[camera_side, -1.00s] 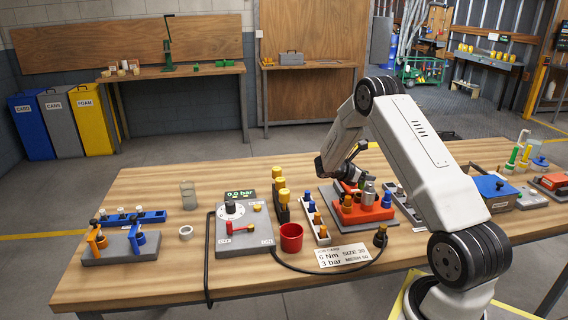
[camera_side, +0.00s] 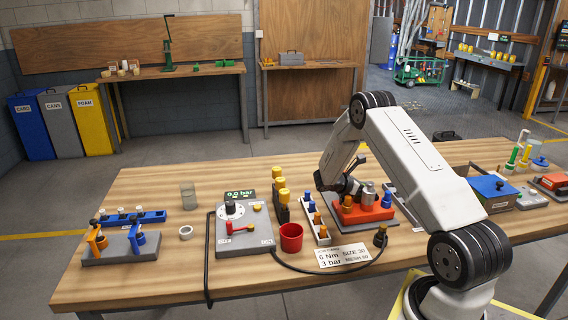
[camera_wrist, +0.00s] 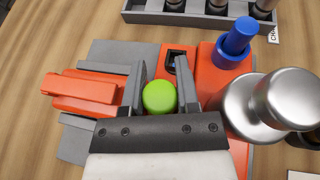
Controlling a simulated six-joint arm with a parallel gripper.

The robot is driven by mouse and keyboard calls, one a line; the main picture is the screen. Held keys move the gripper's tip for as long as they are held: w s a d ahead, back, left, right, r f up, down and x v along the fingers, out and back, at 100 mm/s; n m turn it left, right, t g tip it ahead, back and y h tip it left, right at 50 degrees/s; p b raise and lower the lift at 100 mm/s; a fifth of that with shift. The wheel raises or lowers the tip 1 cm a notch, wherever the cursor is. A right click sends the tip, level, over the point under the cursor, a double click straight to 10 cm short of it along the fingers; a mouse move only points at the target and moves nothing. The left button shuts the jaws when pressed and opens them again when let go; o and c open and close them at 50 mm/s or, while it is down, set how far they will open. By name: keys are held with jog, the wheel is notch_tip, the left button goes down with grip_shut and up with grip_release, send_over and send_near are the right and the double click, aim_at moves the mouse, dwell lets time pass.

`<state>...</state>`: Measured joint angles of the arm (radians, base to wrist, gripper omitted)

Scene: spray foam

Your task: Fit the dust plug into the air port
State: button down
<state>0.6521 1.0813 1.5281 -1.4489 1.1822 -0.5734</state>
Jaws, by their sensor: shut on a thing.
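My gripper (camera_wrist: 159,90) is shut on a green round-topped plug (camera_wrist: 159,98), which shows between the two grey fingers in the wrist view. Its lower end is hidden. I take it for the dust plug. The gripper is over the red-orange fixture block (camera_wrist: 208,92), and in the side view the block (camera_side: 375,215) lies below and beside my wrist. A dark square opening (camera_wrist: 177,62) shows in the block, just beyond the right finger. I cannot tell whether this is the air port, or whether the plug touches anything.
A blue cap (camera_wrist: 238,36) and silver cylinders (camera_wrist: 290,98) stand close on the right of the fingers. An orange part (camera_wrist: 78,92) lies on the left. A rack of caps (camera_side: 317,230), a red cup (camera_side: 291,237) and a grey pressure unit (camera_side: 243,230) stand to the left.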

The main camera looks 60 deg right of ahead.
jog(key=shift+f, duration=0.1)
jog(key=c, duration=0.6)
grip_release()
jog(key=v, duration=1.2)
jog(key=shift+a, duration=0.1)
